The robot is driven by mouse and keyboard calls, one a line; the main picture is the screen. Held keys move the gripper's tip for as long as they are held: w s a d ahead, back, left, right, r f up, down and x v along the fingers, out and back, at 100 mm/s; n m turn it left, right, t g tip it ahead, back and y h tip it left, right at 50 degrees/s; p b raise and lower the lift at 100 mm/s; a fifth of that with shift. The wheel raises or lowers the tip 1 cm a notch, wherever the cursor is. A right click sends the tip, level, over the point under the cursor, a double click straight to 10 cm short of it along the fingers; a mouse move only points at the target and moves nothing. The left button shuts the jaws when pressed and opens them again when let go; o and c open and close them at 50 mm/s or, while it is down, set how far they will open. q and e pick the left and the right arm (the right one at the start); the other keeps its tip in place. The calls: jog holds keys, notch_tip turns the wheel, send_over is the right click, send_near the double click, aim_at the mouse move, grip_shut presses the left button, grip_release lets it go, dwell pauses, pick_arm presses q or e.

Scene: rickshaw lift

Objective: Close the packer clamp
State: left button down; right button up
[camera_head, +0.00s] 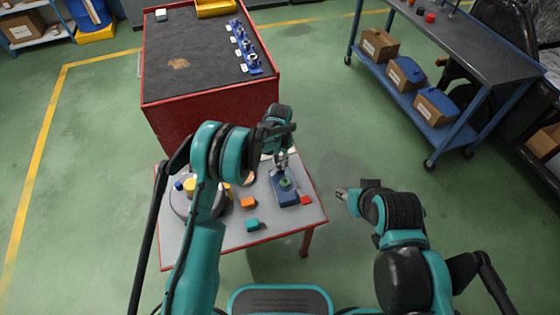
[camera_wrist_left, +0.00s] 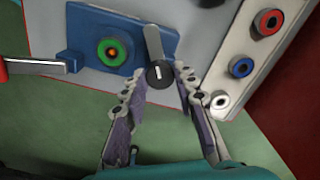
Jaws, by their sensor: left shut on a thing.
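The packer clamp, a blue block with a green ring (camera_head: 285,188), sits at the right side of the small table. In the left wrist view its blue body (camera_wrist_left: 90,42) has a green ring with an orange centre. A grey lever (camera_wrist_left: 153,40) with a black knob (camera_wrist_left: 159,74) stands beside the ring. My left gripper (camera_wrist_left: 157,78) is at the lever's end, its fingers on either side of the knob and shut on it. In the head view, my left gripper (camera_head: 282,160) is above the clamp. My right gripper (camera_head: 342,193) is off the table's right edge; its finger opening is unclear.
The small table (camera_head: 270,235) also bears an orange block (camera_head: 248,202), a teal block (camera_head: 252,225) and a red piece (camera_head: 306,200). A red cabinet (camera_head: 210,120) stands behind. A blue-framed bench (camera_head: 470,60) stands at the right. Green floor is clear between them.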

aim_at(280, 163)
pick_arm(q)
jog(key=n, duration=0.6)
jog(key=shift+n, duration=0.3)
jog(key=n, duration=0.5)
jog(key=shift+b, duration=0.35)
jog(key=shift+n, duration=0.4)
jog(key=c, duration=1.2)
grip_release()
jog(key=shift+r, duration=0.1)
notch_tip(280, 163, up, 12)
jog(key=shift+f, duration=0.1)
